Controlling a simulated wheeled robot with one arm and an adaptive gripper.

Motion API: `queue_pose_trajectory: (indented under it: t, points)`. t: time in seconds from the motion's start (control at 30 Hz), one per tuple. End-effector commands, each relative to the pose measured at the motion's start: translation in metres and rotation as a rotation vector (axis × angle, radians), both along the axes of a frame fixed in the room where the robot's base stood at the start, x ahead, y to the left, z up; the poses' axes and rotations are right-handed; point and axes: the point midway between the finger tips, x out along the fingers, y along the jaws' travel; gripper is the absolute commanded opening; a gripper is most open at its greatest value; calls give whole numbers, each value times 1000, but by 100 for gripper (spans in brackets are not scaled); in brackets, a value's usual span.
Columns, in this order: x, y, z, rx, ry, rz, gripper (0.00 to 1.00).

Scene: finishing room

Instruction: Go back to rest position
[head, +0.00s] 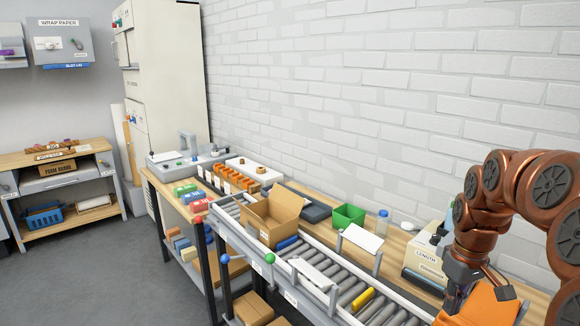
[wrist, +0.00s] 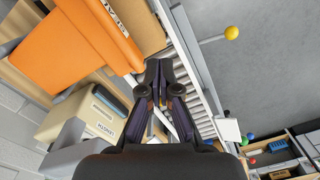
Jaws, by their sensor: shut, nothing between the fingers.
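My gripper (wrist: 158,75) is shut and empty in the wrist view, with its two dark fingers together above the roller conveyor. In the head view my copper-coloured arm reaches in from the right, and the gripper (head: 455,298) hangs low at the lower right, partly hidden by the arm and an orange thing. The orange thing (head: 490,305) is beside the gripper at the right edge of the conveyor (head: 345,290). It also shows large at the upper left of the wrist view (wrist: 92,35).
An open cardboard box (head: 262,225) stands on the conveyor. A green bin (head: 348,214), a bottle (head: 382,222) and a cream box marked LENGTH (head: 425,255) stand along the wall. A yellow cylinder (head: 362,299) lies on the rollers. Grey floor (head: 90,270) is clear at left.

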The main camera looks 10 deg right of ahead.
Motion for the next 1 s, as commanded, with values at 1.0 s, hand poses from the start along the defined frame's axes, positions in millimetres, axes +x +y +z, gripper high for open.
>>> queue_pose_trajectory:
  t: [1.0]
  points:
    - [-224,212,-34,-34,148,-130,0]
